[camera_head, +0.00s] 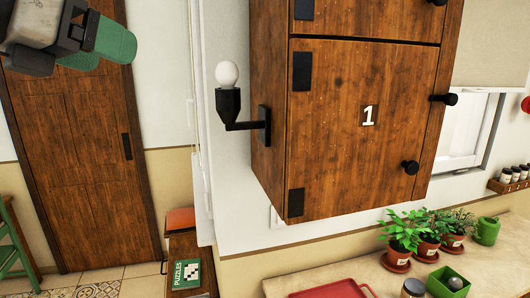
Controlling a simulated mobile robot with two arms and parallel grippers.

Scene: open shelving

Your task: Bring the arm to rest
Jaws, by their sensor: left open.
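My left gripper (103,52) shows at the top left, coming in from the left edge. It has grey and black links and green fingers. It is open, and I see nothing held between the fingers. It hangs in front of the upper part of a brown wooden door (85,160). Most of my left arm is outside the picture. My right gripper is not in view.
A wooden wall cabinet (345,150) marked 1 has a lamp (228,90) on its side. Below are a counter (350,270), potted plants (403,232), a red tray (335,290) and a green box (447,282). A puzzle box (187,272) sits lower left.

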